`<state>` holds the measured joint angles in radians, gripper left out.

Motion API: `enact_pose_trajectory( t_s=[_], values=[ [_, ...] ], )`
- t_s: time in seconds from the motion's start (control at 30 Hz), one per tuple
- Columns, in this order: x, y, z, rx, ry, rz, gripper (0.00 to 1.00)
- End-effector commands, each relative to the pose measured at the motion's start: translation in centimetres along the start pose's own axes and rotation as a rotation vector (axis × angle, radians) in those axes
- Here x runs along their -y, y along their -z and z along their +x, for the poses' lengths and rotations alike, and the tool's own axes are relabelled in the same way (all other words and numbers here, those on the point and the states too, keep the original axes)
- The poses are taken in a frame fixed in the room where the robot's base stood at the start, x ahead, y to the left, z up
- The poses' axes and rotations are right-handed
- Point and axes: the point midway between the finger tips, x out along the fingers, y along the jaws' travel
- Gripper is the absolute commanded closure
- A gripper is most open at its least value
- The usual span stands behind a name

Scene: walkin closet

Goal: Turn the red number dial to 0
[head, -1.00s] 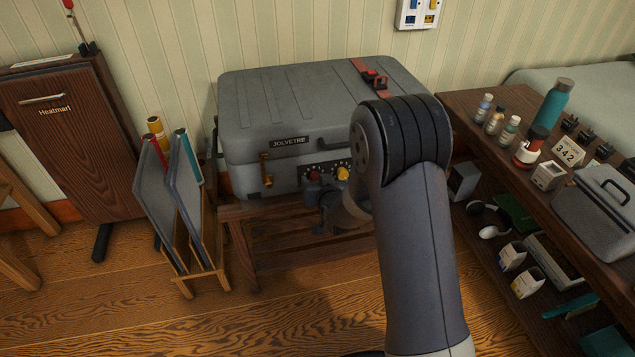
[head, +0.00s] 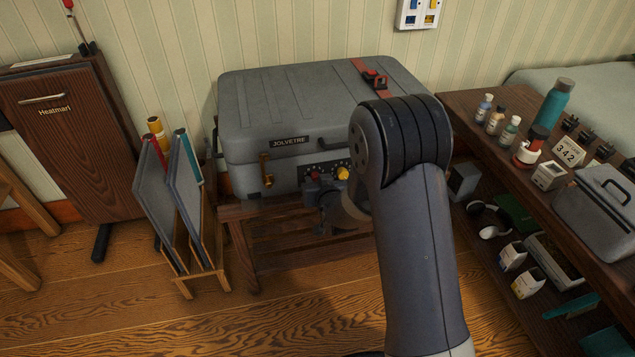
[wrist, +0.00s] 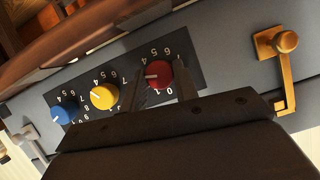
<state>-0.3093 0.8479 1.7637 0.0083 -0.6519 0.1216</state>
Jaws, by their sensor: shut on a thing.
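The red number dial (wrist: 158,75) sits on a dark panel on the front of the grey case (head: 262,105). In the wrist view, which is upside down, its white pointer mark points left. A 0 and a 1 show on the panel below it, and a 5 and a 4 above; the number at the pointer is hidden by a finger. My gripper (wrist: 161,83) has one finger on each side of the red dial and is shut on it. In the head view my arm partly hides the panel, and the red dial (head: 314,176) shows small above my gripper.
A yellow dial (wrist: 103,97) and a blue dial (wrist: 63,113) sit beside the red one. A brass latch (wrist: 284,70) is on its other side. The case stands on a wooden slatted bench (head: 240,210). A rack (head: 207,265) with grey panels stands left.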

Motion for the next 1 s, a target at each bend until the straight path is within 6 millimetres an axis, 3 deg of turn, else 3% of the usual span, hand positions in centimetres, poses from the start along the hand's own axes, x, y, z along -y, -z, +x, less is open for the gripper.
enact_pose_trajectory(
  t_s=[0.27, 1.0],
  values=[
    [0.21, -0.16, 0.08, -0.005, -0.063, -0.155, 0.94],
    [0.60, -0.28, 0.09, -0.019, -0.329, -0.801, 0.94]
  ],
)
